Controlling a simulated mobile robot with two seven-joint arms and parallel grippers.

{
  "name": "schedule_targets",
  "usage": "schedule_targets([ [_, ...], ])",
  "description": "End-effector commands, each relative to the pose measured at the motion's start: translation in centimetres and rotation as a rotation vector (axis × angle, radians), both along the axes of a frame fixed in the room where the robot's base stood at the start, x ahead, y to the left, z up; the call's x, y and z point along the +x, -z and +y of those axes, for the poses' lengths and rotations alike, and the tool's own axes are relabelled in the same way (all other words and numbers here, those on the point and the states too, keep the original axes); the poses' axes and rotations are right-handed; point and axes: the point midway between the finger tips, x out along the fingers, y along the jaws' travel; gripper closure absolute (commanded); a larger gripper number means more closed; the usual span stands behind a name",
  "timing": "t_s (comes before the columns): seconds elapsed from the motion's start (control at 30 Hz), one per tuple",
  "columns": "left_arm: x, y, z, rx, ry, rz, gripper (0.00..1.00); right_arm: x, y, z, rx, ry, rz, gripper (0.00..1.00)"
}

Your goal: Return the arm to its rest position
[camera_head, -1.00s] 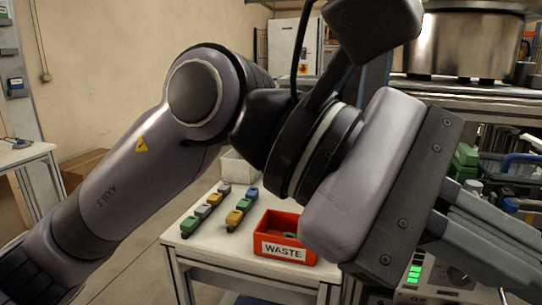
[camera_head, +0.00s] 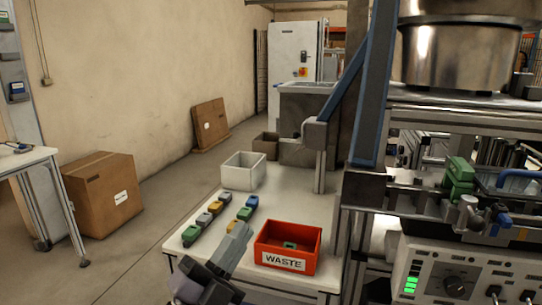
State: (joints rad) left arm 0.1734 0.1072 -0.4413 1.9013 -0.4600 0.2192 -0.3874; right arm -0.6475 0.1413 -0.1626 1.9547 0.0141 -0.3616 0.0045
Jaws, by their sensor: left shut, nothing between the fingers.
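My left gripper (camera_head: 240,230) shows low in the head view, in front of the white table (camera_head: 300,205). Its grey fingers are together with nothing between them. They point up and slightly right, just left of the red WASTE bin (camera_head: 284,262). I cannot tell the gap between the fingers and the table edge. The rest of the left arm is mostly below the picture. My right gripper does not show.
Two rows of small coloured blocks (camera_head: 213,208) lie on the table, near a white bin (camera_head: 243,171). A machine with a control panel (camera_head: 454,272) stands at the right. A cardboard box (camera_head: 104,193) is on the floor at the left, where the floor is mostly free.

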Motion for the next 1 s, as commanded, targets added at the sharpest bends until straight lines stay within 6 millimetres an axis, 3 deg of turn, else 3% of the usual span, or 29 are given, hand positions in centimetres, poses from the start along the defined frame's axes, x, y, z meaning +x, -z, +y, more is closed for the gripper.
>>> schedule_targets([
  [0.03,0.3,3.0,1.3,-0.041,-0.015,0.129,1.00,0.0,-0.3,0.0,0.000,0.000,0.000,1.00],
  [0.13,0.2,8.9,3.8,-0.131,-0.048,0.373,1.00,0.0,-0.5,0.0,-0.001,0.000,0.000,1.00],
  [0.27,-1.7,16.9,7.1,-0.250,-0.106,0.686,1.00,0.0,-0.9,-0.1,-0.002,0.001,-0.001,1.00],
  [0.4,-6.0,25.2,10.3,-0.383,-0.186,1.009,1.00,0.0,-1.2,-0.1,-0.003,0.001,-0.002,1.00],
  [0.5,-10.0,30.0,12.3,-0.470,-0.249,1.207,1.00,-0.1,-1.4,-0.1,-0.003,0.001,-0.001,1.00],
  [0.6,-13.6,33.4,13.7,-0.540,-0.305,1.359,1.00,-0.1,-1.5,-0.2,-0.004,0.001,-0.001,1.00],
  [0.7,-16.3,35.4,14.6,-0.587,-0.344,1.457,1.00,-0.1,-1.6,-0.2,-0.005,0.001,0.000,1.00],
  [0.8,-17.6,36.3,15.0,-0.610,-0.367,1.505,1.00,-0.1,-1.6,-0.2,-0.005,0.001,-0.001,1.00],
  [1.0,-17.9,36.6,15.1,-0.617,-0.371,1.516,1.00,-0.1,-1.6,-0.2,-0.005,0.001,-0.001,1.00],
])
